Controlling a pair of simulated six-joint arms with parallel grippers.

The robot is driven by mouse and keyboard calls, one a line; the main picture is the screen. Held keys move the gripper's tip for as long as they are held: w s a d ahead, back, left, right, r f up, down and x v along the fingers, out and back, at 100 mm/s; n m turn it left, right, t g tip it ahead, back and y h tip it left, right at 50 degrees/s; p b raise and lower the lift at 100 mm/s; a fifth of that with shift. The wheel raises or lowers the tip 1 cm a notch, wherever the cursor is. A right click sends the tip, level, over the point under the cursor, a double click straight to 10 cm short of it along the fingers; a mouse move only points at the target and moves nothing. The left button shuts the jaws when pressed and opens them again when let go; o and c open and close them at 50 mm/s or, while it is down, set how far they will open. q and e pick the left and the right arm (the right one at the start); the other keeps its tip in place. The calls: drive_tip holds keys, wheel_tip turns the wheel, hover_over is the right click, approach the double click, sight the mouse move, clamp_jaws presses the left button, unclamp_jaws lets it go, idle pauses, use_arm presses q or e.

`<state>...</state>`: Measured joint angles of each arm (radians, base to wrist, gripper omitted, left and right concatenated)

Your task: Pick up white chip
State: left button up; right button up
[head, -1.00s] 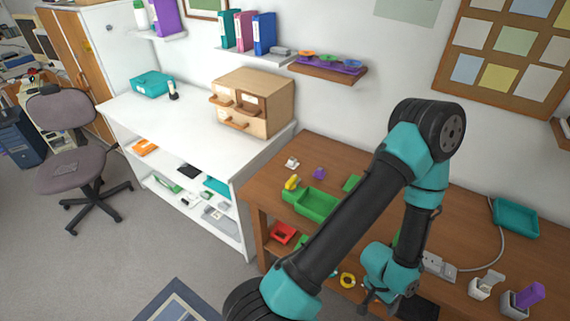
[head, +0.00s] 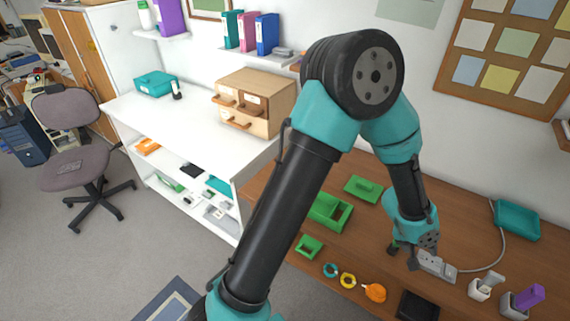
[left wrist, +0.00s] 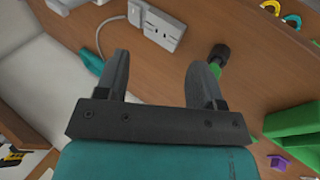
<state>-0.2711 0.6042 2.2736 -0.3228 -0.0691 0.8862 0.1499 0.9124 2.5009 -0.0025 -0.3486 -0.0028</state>
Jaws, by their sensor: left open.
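I cannot make out the white chip for sure in the views now; my left arm covers the back left part of the brown desk (head: 470,225) in the head view. A small pale piece is cut off at the bottom right edge of the left wrist view, too little of it to name. My left gripper (head: 403,258) is open and empty above the desk, beside the white power strip (head: 436,266). In the left wrist view its two fingers (left wrist: 160,68) stand wide apart with bare desk between them. My right gripper is not in view.
Green trays (head: 328,210), a teal ring (head: 330,270), a yellow ring (head: 348,281) and an orange piece (head: 375,292) lie on the desk. A black tray (head: 418,306) is at the front. The wrist view shows a purple piece (left wrist: 279,161) and a black-capped green item (left wrist: 218,55).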

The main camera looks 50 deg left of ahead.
use_arm(q)
drive_tip(key=shift+y, duration=0.4)
drive_tip(key=w+a, duration=0.1)
drive_tip(key=a, duration=0.1)
drive_tip(key=w+a+r, duration=0.1)
drive_tip(key=w, duration=0.1)
drive_tip(key=w+a, duration=0.2)
drive_tip(key=shift+a+r, duration=0.25)
drive_tip(key=shift+a, duration=0.1)
drive_tip(key=w+a+y, duration=0.1)
drive_tip(key=w+a, duration=0.3)
drive_tip(key=a, duration=0.8)
drive_tip(key=w+a+y, duration=0.2)
drive_tip(key=w+a, duration=0.2)
drive_tip(key=a, duration=0.7)
drive_tip(key=s+a+r+g+y, duration=0.1)
drive_tip(key=s+a, duration=0.2)
drive_tip(key=a, duration=1.2)
drive_tip(key=s+a+r+m+g, duration=0.1)
drive_tip(key=s+a+r, duration=0.1)
drive_tip(key=a, duration=1.3)
drive_tip(key=shift+s+a+r+y, duration=0.15)
drive_tip(key=shift+s+a+y, duration=0.25)
drive_tip(key=shift+s, duration=0.3)
drive_tip(key=f, duration=0.4)
drive_tip(key=w+f, duration=0.1)
drive_tip(key=f, duration=0.7)
drive_tip(key=shift+w+a+f, duration=0.1)
drive_tip(key=shift+w, duration=0.1)
